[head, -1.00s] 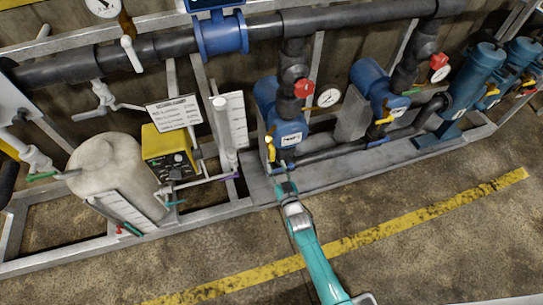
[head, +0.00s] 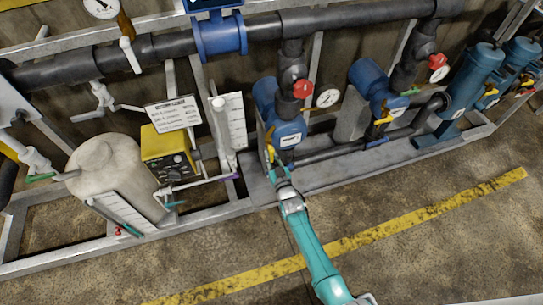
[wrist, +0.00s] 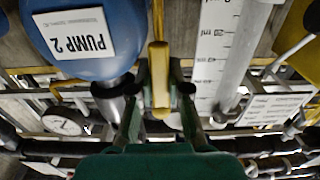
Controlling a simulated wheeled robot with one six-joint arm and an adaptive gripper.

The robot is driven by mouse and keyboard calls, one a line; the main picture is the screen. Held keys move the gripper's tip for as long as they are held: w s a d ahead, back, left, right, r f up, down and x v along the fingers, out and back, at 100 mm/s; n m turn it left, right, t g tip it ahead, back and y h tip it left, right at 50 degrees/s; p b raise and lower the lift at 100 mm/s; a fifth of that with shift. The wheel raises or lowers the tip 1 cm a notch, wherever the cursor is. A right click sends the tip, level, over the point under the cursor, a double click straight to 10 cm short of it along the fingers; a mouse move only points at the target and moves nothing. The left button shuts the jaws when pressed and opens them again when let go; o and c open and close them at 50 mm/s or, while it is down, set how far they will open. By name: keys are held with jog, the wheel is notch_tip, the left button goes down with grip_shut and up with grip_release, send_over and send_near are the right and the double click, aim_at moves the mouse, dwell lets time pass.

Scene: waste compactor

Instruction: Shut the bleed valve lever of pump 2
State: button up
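The blue pump 2 (head: 287,131) stands on the skid, and its "PUMP 2" label (wrist: 75,33) is readable in the wrist view. The yellow bleed valve lever (head: 270,152) is at the pump's left side. In the wrist view the lever (wrist: 159,80) points down between my fingers. My gripper (head: 279,172) is at the lever, low in front of the pump. In the wrist view my gripper (wrist: 160,88) is open, with one finger on each side of the lever and slight gaps visible. The valve body behind the lever is mostly hidden.
A graduated column (head: 226,130) and a yellow dosing unit (head: 168,150) stand left of the pump. A red knob (head: 303,89) and a gauge (head: 327,97) are above right. Another blue pump (head: 374,85) is further right. The floor in front is clear.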

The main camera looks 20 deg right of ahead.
jog(key=shift+a, duration=0.1)
grip_shut()
jog(key=shift+a+r+m, duration=0.6)
jog(key=shift+r+m, duration=0.05)
jog(key=shift+m, duration=2.3)
jog(key=shift+a+r+m, duration=0.55)
jog(key=shift+r+m, duration=0.05)
jog(key=shift+m, duration=2.4)
jog(key=shift+a+r+m, duration=0.6)
jog(key=shift+r+m, duration=0.05)
jog(key=shift+m, duration=2.3)
jog(key=shift+r, duration=0.1)
jog(key=o, duration=0.8)
grip_release()
jog(key=shift+c, duration=0.2)
jog(key=shift+s, duration=0.1)
